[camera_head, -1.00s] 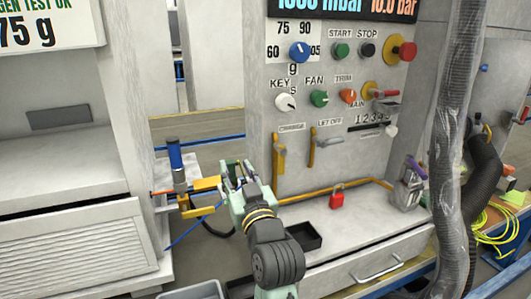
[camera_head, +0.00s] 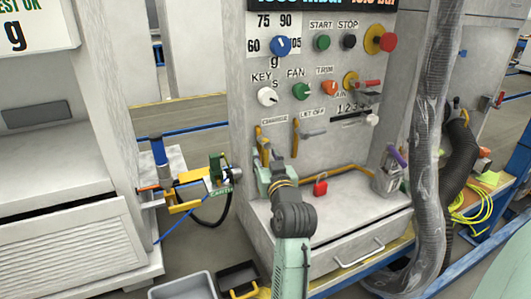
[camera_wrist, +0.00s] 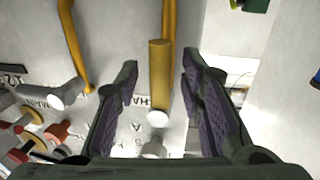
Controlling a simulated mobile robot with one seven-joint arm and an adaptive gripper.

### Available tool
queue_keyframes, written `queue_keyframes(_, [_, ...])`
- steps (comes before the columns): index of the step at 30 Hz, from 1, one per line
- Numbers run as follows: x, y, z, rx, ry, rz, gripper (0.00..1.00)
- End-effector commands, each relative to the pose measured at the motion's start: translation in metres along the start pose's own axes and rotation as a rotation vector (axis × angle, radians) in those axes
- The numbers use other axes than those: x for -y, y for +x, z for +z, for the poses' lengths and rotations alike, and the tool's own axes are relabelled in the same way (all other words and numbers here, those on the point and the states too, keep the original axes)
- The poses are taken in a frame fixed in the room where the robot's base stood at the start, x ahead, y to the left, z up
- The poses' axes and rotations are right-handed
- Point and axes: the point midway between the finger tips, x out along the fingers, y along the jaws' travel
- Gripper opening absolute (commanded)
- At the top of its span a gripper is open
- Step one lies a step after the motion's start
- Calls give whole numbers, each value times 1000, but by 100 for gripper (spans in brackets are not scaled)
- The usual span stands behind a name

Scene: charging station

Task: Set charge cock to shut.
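The charge cock (camera_head: 262,143) is on the grey panel by the CHARGE label, with a yellow handle in line with its yellow pipe. In the wrist view, the yellow handle (camera_wrist: 160,75) lies between my two dark fingers, with a gap visible on each side. My gripper (camera_head: 264,163) is open at the panel, and its fingertips partly cover the cock in the head view.
The let-off cock (camera_head: 310,134), with a grey handle pointing sideways, is close to the right. Knobs and buttons sit above. A red padlock (camera_head: 320,187) rests on the ledge below. A yellow and green fitting (camera_head: 212,177) stands out to the left.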

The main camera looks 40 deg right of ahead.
Motion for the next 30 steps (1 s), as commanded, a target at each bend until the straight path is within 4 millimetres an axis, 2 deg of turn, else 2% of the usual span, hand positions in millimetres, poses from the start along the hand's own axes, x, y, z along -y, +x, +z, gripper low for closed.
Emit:
queue_keyframes(3, [0,7,-1,-1,-1,1,36])
queue_keyframes(11, [0,8,0,-1,-1,0,36])
queue_keyframes(27, [0,8,0,-1,0,0,1])
queue_keyframes(30, [0,8,0,-1,0,0,0])
